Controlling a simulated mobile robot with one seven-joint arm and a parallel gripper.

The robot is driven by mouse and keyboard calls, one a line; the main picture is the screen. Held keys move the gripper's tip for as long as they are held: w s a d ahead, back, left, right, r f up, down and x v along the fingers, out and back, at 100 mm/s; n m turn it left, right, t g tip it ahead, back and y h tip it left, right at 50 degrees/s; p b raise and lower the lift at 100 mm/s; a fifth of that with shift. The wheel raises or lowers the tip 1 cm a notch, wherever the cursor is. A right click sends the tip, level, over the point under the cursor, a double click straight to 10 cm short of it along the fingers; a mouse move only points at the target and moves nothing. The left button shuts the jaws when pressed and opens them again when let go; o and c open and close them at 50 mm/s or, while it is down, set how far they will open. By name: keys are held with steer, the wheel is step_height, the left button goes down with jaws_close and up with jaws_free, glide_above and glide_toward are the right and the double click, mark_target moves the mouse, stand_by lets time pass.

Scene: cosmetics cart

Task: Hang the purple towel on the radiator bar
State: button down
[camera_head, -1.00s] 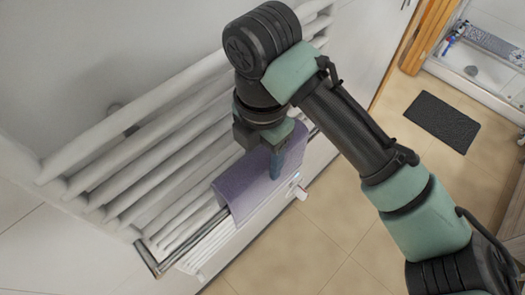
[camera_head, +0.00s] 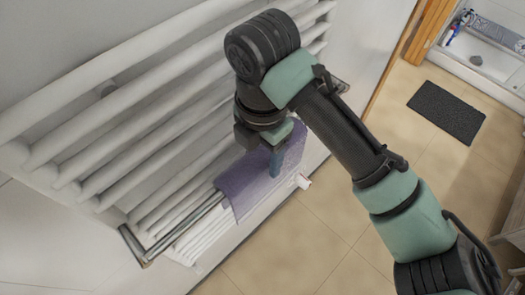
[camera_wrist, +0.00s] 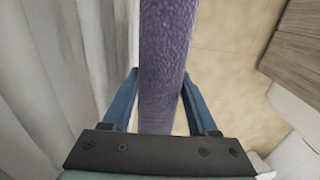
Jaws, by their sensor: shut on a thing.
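The purple towel (camera_head: 238,188) lies draped over the metal radiator bar (camera_head: 190,222), with one part hanging down in front. In the wrist view the towel (camera_wrist: 165,65) runs as a narrow strip between the two blue fingers. My gripper (camera_head: 274,172) is at the towel's right part, its fingers pointing down, and is shut on the towel. It also shows in the wrist view (camera_wrist: 163,95). The arm hides part of the bar and of the towel's far end.
The white radiator (camera_head: 120,110) with thick tubes stands behind the bar. A white valve (camera_head: 303,181) sticks out right of the towel. A dark mat (camera_head: 446,112) lies on the open tiled floor. A shower tray (camera_head: 480,62) is at the upper right.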

steer(key=shift+c, duration=0.4)
jaws_free()
step_height(320, 180, up, 13)
stand_by(0.4)
